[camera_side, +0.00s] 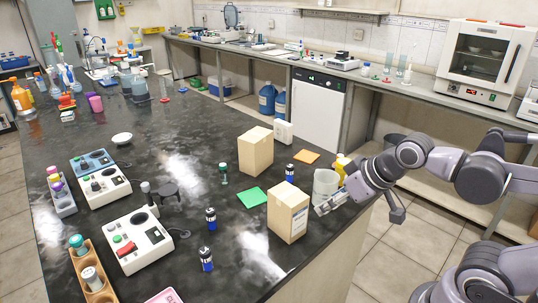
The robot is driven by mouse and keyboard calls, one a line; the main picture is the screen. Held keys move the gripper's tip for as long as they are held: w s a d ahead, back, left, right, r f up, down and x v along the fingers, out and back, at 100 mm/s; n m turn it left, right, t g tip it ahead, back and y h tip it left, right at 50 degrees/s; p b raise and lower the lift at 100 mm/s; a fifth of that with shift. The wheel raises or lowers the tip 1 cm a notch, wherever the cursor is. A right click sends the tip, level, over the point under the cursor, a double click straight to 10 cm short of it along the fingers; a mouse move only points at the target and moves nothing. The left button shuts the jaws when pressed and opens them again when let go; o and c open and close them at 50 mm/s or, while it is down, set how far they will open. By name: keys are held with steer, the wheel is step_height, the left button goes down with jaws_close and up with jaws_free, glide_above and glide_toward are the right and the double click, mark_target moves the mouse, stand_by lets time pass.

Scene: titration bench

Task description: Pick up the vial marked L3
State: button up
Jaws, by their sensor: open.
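Several small vials stand upright on the black bench. Blue-and-dark ones are left of the front carton (210,219), nearer the front (206,259), and between the two cartons (290,173). A vial with green on it (223,173) stands left of the rear carton. The marks on them are too small to read, so I cannot tell which is L3. My gripper (322,209) is open and empty at the bench's right edge, right of the front carton and in front of the clear beaker. It is apart from all these vials.
Two tan cartons, rear (255,151) and front (288,212), stand near my gripper, beside a beaker (325,184) and a yellow-capped bottle (341,166). A green square (252,197) and an orange square (306,156) lie flat. Stirrer devices (138,240) and a wooden rack (91,270) stand left.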

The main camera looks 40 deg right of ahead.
steer(key=shift+m+g, duration=0.4)
steer(key=w+r, duration=0.1)
steer(key=w, duration=0.1)
steer(key=w+r, duration=0.3)
steer(key=w, duration=0.2)
steer(key=shift+a+r, duration=0.1)
steer(key=shift+r, duration=0.15)
steer(key=w+r+m, duration=0.1)
steer(key=w+r, duration=0.1)
steer(key=w, duration=0.8)
steer(key=m+g+h, duration=0.2)
glide_above(225, 166)
steer(key=s, duration=0.2)
step_height(225, 166, down, 8)
steer(key=f, duration=0.1)
steer(key=w+f, duration=0.1)
steer(key=f, duration=0.3)
steer(key=shift+w+a, duration=0.15)
steer(key=shift+w, duration=0.1)
steer(key=shift+a+x, duration=0.25)
steer(key=shift+x, duration=1.1)
steer(key=shift+a+x, duration=0.2)
steer(key=shift+x, duration=1.1)
steer(key=shift+s+d+f, duration=0.1)
steer(key=shift+s+f, duration=0.1)
jaws_close()
